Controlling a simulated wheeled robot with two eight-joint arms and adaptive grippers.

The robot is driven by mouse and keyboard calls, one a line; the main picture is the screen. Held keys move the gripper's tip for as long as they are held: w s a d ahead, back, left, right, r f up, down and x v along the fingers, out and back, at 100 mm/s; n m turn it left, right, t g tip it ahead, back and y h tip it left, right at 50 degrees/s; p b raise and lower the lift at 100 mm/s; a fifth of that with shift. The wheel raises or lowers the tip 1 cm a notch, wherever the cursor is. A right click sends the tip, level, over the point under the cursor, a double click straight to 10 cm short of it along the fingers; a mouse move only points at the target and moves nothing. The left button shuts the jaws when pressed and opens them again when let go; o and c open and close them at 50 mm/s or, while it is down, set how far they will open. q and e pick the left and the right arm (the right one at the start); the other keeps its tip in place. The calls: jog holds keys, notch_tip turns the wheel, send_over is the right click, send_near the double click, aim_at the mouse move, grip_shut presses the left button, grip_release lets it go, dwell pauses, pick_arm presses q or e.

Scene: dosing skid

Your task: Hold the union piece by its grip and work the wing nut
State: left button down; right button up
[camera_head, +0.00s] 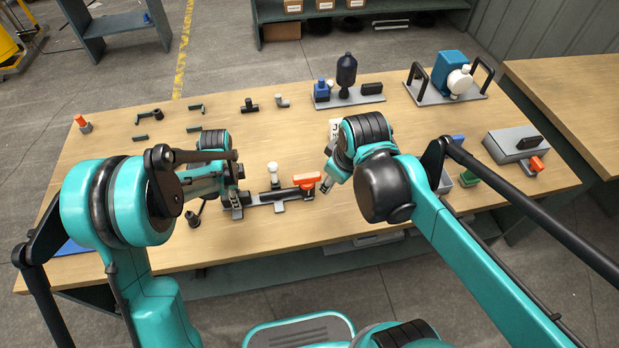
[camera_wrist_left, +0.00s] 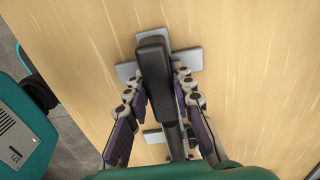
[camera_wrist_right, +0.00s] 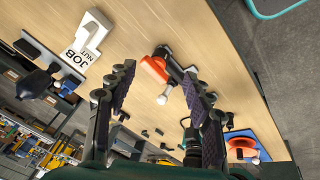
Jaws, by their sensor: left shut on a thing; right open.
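The union piece (camera_head: 268,196) lies near the front middle of the table, a dark pipe on grey feet with a white knob on top. Its orange wing nut (camera_head: 306,180) is at the right end, and shows also in the right wrist view (camera_wrist_right: 155,69). My left gripper (camera_head: 237,203) is shut on the black grip (camera_wrist_left: 153,62) at the left end, with one finger on each side. My right gripper (camera_head: 328,182) is open just right of the wing nut, apart from it. In the right wrist view the nut appears between the open fingers, beyond their tips.
A pale card marked "JOB NUT" (camera_wrist_right: 88,40) lies behind my right gripper. A pump with a dark bottle (camera_head: 346,72) and a teal pump (camera_head: 449,73) stand at the back. A grey box with an orange handle (camera_head: 514,150) is at right. Small fittings lie at back left.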

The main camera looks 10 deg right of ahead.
jog(key=w+a+f+n+g, duration=0.2)
jog(key=w+n, duration=0.3)
jog(key=w, duration=0.1)
jog(key=n+g, duration=0.2)
jog(key=n, duration=0.3)
send_near(308, 185)
jog(key=shift+w+a+f, duration=0.1)
jog(key=shift+a+f, duration=0.05)
jog(key=shift+f, duration=4.05)
